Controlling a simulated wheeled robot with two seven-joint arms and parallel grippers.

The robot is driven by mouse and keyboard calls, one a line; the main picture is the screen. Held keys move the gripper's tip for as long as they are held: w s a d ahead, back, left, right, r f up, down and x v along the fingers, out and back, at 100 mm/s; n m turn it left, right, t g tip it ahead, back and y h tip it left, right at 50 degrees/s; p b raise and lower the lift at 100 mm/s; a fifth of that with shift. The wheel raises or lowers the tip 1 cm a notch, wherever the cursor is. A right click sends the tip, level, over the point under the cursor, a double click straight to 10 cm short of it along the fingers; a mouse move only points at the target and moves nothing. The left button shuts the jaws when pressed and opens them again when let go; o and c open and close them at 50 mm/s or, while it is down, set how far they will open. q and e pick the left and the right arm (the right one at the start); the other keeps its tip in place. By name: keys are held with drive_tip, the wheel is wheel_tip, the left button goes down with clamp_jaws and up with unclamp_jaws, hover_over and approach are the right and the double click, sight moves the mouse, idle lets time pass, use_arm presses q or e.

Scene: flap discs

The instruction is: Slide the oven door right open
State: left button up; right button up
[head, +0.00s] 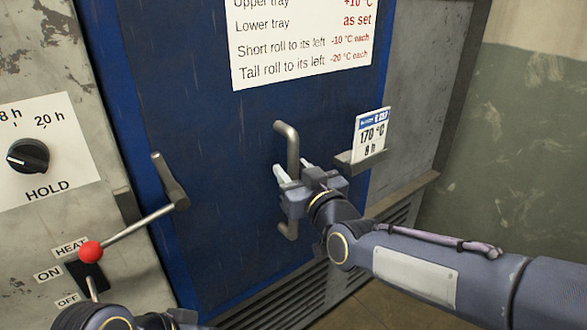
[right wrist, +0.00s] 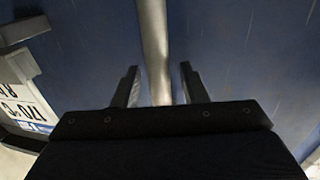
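The blue oven door (head: 225,160) fills the middle of the head view and looks shut. A grey upright bar handle (head: 292,150) stands on it, and it also shows in the right wrist view (right wrist: 154,45). My right gripper (head: 294,172) is at the handle, with one finger on each side of the bar. In the right wrist view (right wrist: 158,88) gaps show between the bar and both fingers, so it is open around the handle. My left gripper (head: 165,319) shows only in part at the bottom edge; its fingertips are hidden.
A metal rod with a red knob (head: 90,251) reaches to a grey bar (head: 170,181) at the door's left. A HOLD dial (head: 28,156) is at far left. A card holder (head: 361,158) with a card (head: 371,135) is right of the handle, close to my right gripper.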

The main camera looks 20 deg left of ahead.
drive_tip(key=shift+w+a, duration=0.2)
drive_tip(key=shift+w, duration=0.05)
clamp_jaws()
drive_tip(key=shift+d, duration=0.1)
